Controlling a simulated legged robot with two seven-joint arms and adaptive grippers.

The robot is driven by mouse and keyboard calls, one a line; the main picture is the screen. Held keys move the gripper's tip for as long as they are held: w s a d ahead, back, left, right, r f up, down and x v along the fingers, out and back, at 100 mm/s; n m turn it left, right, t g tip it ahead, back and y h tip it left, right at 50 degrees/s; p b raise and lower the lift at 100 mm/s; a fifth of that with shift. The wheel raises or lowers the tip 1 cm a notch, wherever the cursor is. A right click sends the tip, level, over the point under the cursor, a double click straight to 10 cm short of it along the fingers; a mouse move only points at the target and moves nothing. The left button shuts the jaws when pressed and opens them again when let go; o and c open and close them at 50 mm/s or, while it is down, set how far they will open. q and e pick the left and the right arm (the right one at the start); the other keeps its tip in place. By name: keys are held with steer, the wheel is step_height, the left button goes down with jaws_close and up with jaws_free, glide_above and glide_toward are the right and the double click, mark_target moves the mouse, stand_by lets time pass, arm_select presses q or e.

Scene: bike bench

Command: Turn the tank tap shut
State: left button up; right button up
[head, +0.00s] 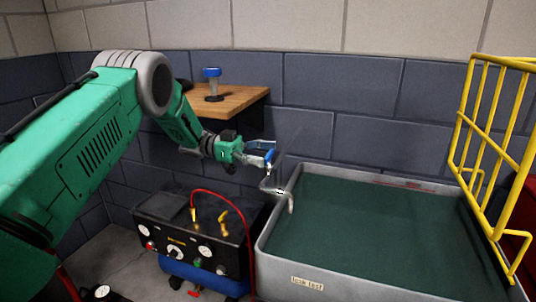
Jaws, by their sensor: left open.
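The tank tap (280,193) is a grey curved spout at the left rim of the grey tank, and it bends down over the water. The tank (262,245) holds dark green water and bears a label reading "leak test". My right gripper is not in view.
A black compressor panel (200,233) with gauges, brass fittings and a red hose (246,235) stands left of the tank. A wooden shelf (235,98) with a blue-topped item (212,84) is on the wall behind my arm. A yellow wire rack (470,135) rises at the right.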

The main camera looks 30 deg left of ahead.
arm_select(q)
steer(key=v, duration=1.1)
steer(key=shift+a, duration=0.1)
